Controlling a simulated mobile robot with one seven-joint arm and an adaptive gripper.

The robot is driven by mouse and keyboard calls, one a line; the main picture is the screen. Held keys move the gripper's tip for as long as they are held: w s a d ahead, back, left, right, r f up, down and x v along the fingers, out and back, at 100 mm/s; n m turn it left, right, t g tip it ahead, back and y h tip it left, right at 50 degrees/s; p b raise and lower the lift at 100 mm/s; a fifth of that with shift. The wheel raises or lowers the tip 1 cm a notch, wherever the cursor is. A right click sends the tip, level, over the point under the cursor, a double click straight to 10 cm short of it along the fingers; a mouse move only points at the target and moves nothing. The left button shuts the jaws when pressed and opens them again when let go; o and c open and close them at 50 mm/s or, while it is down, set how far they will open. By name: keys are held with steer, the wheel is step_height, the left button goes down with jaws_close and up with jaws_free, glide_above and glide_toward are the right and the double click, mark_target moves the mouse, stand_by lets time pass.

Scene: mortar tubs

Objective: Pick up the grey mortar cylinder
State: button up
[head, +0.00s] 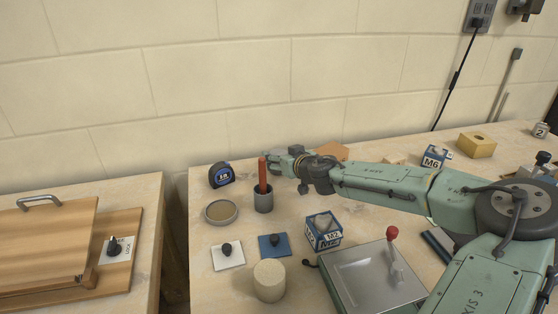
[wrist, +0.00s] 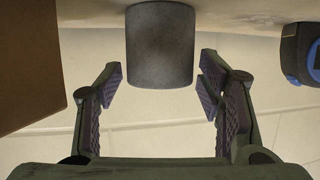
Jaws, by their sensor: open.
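The grey mortar cylinder (wrist: 160,45) is plain and dark grey in the wrist view, which shows the scene upside down. It stands at the top middle, its near end level with my fingertips, with a gap to the finger on each side. My gripper (wrist: 161,82) is open and empty. In the head view my gripper (head: 284,162) is at the back of the table, and a small grey top (head: 296,149) shows just behind it, probably the same cylinder. The rest of it is hidden by the gripper.
A grey cup (head: 264,203) holding a red-brown stick (head: 262,172) stands close in front of my gripper. A blue-black tape measure (head: 222,175) is to the left, and a brown block (head: 331,151) to the right. A pale cylinder (head: 269,281) stands at the front.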

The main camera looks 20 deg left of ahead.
mark_target(274, 153)
steer(key=p+x, duration=0.1)
steer(key=x, duration=0.4)
steer(key=shift+a, duration=0.1)
steer(key=shift+c, duration=0.2)
jaws_close()
stand_by(0.5)
steer(key=shift+r, duration=0.1)
